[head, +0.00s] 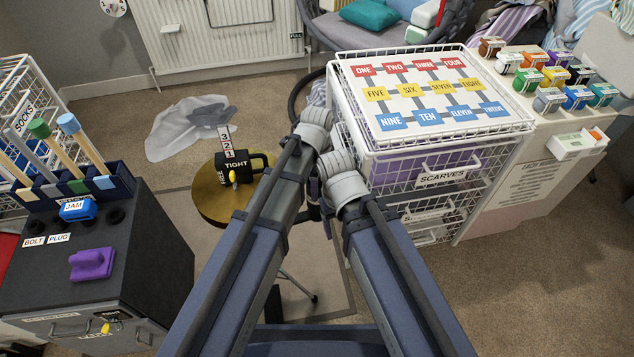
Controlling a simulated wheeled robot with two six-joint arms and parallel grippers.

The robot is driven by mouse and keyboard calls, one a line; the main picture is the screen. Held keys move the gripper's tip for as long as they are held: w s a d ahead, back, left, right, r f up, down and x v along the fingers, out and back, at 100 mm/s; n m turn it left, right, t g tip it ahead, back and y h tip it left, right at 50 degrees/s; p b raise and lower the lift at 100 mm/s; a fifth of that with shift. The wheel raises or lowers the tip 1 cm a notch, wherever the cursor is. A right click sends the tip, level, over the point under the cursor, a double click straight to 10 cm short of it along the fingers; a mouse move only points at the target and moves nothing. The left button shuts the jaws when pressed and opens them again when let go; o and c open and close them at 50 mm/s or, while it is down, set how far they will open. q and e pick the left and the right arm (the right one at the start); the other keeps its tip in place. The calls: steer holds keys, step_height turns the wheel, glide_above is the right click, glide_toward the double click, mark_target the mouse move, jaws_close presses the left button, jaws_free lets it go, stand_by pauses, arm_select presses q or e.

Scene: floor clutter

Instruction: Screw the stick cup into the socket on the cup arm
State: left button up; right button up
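No part is plainly recognisable as the stick cup. Several sticks stand tilted in a dark blue rack (55,196) on the dark cabinet at left; one has a green end (39,128) and one a blue end (68,123). A black fixture marked TIGHT (236,163), with a yellow part (234,177) and a 1-2-3 strip (226,140), stands on a round brass table; I cannot tell whether it is the cup arm, and no socket is clear. My two arms reach forward in the middle, their pale joints close together. Both grippers are hidden from view.
The dark cabinet (150,225) carries a purple handled block (92,264) and a blue JAM piece (78,209). The brass table (210,200) stands beside my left arm. A white wire drawer unit (440,150) stands close right of my arms. Grey cloth (180,135) lies on the carpet.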

arm_select(q)
steer(key=shift+f+b, duration=1.25)
stand_by(0.6)
steer(key=o, duration=1.4)
steer(key=shift+o, duration=0.2)
step_height(320, 180, up, 8)
steer(key=p, duration=0.7)
steer(key=shift+p, duration=0.4)
steer(key=shift+f, duration=0.15)
step_height(320, 180, down, 8)
steer(key=b, duration=0.8)
